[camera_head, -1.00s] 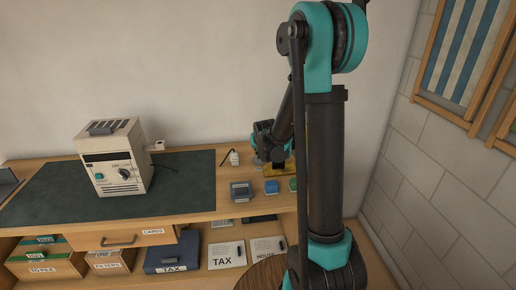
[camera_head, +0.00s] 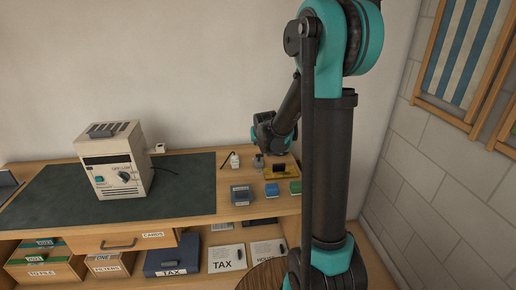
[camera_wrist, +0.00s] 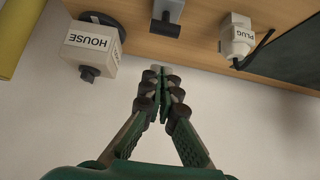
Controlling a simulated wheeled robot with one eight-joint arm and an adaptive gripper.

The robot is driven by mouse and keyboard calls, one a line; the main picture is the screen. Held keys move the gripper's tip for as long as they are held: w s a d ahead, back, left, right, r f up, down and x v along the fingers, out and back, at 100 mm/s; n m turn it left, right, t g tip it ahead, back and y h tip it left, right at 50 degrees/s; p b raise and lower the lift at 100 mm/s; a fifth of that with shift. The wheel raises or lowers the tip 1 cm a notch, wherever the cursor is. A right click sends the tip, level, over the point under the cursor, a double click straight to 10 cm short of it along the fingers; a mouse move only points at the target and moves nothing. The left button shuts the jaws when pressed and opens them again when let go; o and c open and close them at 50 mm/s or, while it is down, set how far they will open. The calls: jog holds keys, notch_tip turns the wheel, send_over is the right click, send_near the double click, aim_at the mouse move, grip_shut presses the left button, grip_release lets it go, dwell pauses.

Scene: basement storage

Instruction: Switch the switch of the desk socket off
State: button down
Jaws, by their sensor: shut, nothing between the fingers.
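My gripper (camera_wrist: 161,80) is shut and empty in the wrist view, its fingertips pointing up the picture towards the desk edge. In the head view my gripper is mostly hidden by my arm above the back right of the desk. A small white box (camera_head: 159,148) sits behind the beige device. I cannot tell which of these is the desk socket, and no switch position is readable.
A white box labelled HOUSE (camera_wrist: 92,47) stands left of the fingertips, and a grey block (camera_wrist: 168,16) lies just beyond them. The beige device (camera_head: 115,160) stands on a dark mat (camera_head: 45,195). Small blue (camera_head: 272,190) and green (camera_head: 295,187) boxes stand near the desk's right front.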

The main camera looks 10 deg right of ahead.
jog(key=s+f+v, duration=0.1)
jog(key=v, duration=0.6)
jog(key=shift+s, duration=0.25)
jog(key=shift+s, duration=0.1)
jog(key=s+d+f, duration=0.1)
jog(key=s, duration=0.3)
jog(key=s+d+f+g, duration=0.1)
jog(key=s, duration=0.3)
jog(key=s+d+f+g, duration=0.1)
jog(key=s+f, duration=0.1)
jog(key=s, duration=0.2)
jog(key=shift+s, duration=0.2)
jog(key=s+f+g, duration=0.1)
jog(key=s+f, duration=0.2)
jog(key=s, duration=0.5)
jog(key=s+d+f+g, duration=0.1)
jog(key=s+f, duration=0.2)
jog(key=s, duration=0.4)
jog(key=shift+s+d+f+g, duration=0.15)
jog(key=shift+s+d+g, duration=0.15)
jog(key=shift+s, duration=0.1)
